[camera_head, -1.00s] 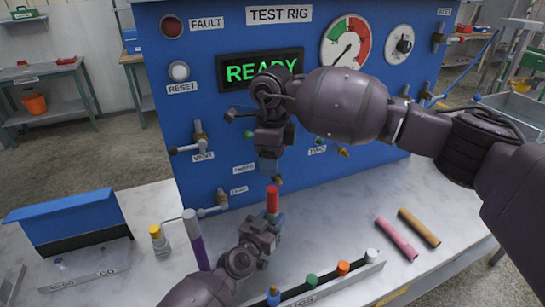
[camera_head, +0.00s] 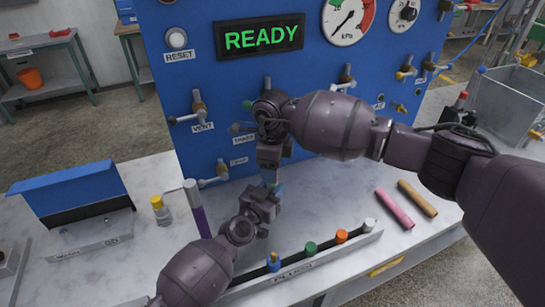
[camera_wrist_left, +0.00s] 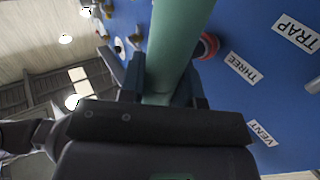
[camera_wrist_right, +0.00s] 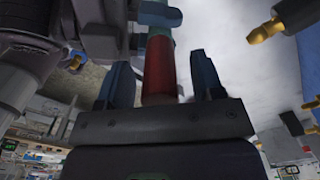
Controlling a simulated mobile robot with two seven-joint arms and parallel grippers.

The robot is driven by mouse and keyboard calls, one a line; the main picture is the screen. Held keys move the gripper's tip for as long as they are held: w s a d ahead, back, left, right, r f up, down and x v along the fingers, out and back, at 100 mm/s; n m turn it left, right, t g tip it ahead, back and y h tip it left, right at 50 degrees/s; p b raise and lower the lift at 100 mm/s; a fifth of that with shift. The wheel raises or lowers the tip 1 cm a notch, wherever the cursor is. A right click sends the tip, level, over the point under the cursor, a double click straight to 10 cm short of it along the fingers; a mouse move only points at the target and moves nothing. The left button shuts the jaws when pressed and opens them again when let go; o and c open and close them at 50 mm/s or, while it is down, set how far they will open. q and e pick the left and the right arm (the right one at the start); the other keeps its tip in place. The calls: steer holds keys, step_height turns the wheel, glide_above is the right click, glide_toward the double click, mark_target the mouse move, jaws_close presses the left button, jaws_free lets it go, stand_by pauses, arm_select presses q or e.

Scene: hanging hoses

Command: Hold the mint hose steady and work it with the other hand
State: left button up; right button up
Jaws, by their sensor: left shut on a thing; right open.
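The mint hose (camera_wrist_left: 178,40) runs between the fingers of my left gripper (camera_wrist_left: 162,85), which is shut on it. In the head view my left gripper (camera_head: 267,195) is low before the blue rig, directly below my right gripper (camera_head: 270,175); the hose is mostly hidden there. In the right wrist view a red cylindrical piece (camera_wrist_right: 158,75) stands between the spread fingers of my open right gripper (camera_wrist_right: 160,80). A teal part (camera_wrist_right: 160,30) adjoins it.
The blue test rig (camera_head: 225,105) carries valves and a READY display (camera_head: 261,38). A plug rack (camera_head: 290,272) with several coloured plugs is in front. A pink tube (camera_head: 395,209) and a tan tube (camera_head: 418,198) lie right.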

steer(key=shift+f, duration=0.1)
steer(key=shift+c, duration=0.2)
steer(key=c, duration=1)
steer(key=shift+r, duration=0.85)
steer(key=shift+r, duration=2.35)
steer(key=shift+r, duration=0.1)
steer(key=shift+r, duration=1.4)
